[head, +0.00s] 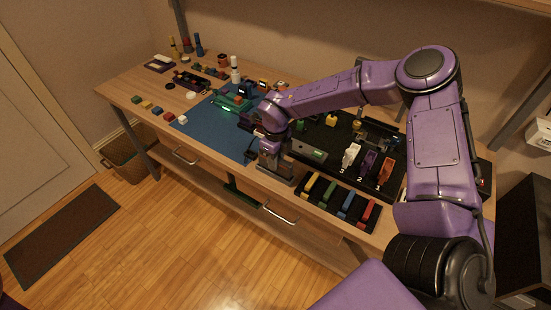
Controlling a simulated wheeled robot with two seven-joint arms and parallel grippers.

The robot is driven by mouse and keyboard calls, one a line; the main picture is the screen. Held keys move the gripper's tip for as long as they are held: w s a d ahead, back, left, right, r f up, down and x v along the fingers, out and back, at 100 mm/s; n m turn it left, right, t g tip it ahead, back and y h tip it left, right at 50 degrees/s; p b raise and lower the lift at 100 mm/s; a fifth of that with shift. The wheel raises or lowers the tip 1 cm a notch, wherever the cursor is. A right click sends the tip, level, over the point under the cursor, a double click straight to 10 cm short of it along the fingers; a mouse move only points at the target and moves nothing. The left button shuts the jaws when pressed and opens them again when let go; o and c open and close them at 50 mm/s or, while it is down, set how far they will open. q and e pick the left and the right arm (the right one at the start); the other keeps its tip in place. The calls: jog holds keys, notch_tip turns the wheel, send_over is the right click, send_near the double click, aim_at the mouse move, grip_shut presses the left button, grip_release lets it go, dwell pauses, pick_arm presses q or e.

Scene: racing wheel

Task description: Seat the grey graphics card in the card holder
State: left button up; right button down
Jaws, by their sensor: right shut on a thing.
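My right gripper (274,172) points down over the front edge of the workbench, right of the blue mat. It is shut on a grey piece, which I take to be the grey graphics card; the gripper and wrist hide most of it, and its outline is hard to separate from the grey jaws. I cannot tell whether it touches anything below. I cannot clearly pick out the card holder; a green board (233,103) lies on the blue mat (205,128), partly behind my arm. My left gripper is not in view.
A long grey block (309,151) lies on the black mat right of my gripper. White (350,156), purple (367,163) and orange (385,170) upright pieces stand farther right. A black rack (335,206) of coloured bars is at the front edge. The blue mat's left part is mostly clear.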

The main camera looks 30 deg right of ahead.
jog(key=shift+f+b, duration=0.5)
jog(key=shift+f, duration=0.3)
jog(key=c, duration=0.8)
grip_release()
jog(key=shift+c, duration=0.2)
notch_tip(320, 180, up, 11)
jog(key=shift+f+b, duration=0.2)
jog(key=shift+b, duration=0.7)
